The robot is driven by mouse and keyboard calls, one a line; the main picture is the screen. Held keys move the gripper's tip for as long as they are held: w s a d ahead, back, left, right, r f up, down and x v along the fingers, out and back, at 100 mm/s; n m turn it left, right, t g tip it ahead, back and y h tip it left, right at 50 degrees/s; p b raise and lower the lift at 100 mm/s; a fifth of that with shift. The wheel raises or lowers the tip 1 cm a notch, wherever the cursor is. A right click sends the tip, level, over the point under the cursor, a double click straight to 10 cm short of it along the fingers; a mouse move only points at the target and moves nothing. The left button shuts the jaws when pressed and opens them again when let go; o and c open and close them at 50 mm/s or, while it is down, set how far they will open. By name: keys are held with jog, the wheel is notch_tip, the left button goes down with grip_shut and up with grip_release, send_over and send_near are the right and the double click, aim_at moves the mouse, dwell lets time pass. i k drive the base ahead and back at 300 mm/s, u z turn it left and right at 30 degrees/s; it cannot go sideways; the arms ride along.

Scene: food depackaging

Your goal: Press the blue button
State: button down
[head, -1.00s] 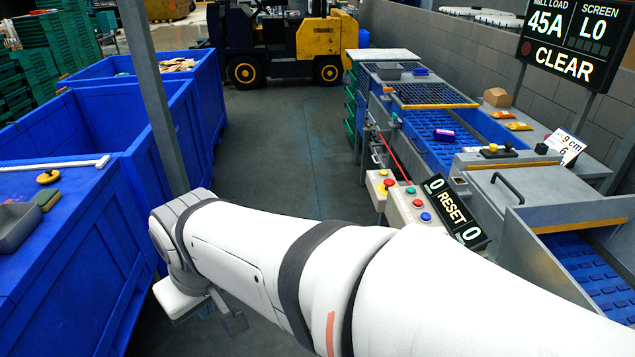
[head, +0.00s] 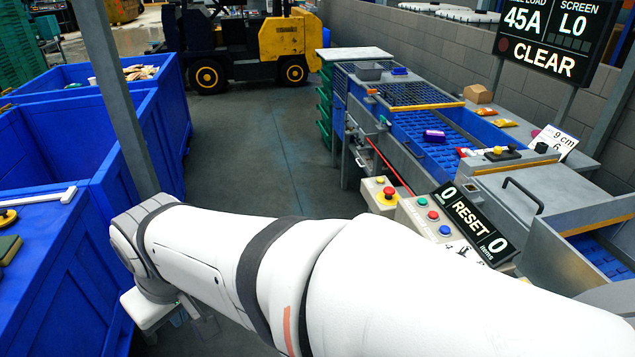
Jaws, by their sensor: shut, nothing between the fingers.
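The blue button (head: 445,230) is a small round button on a pale grey control box (head: 413,208) right of centre in the head view. A red button (head: 433,215) and a green button (head: 422,201) sit in a row with it, farther back. My white arm reaches across the foreground to the lower left. My gripper (head: 203,322) shows only as a small grey part below the arm at the lower left, mostly hidden by the arm. It is shut and empty, well left of the control box and apart from it.
A red mushroom button (head: 389,192) stands on a yellow plate left of the box. A RESET sign (head: 468,222) stands right of the buttons. Blue bins (head: 75,270) and a grey post (head: 115,110) are at left. The floor aisle (head: 270,150) is clear up to a forklift (head: 245,45).

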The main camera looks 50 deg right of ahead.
aim_at(443, 229)
jog(key=i, duration=1.5)
jog(key=z, duration=3.4)
jog(key=i, duration=1)
jog(key=u, duration=0.15)
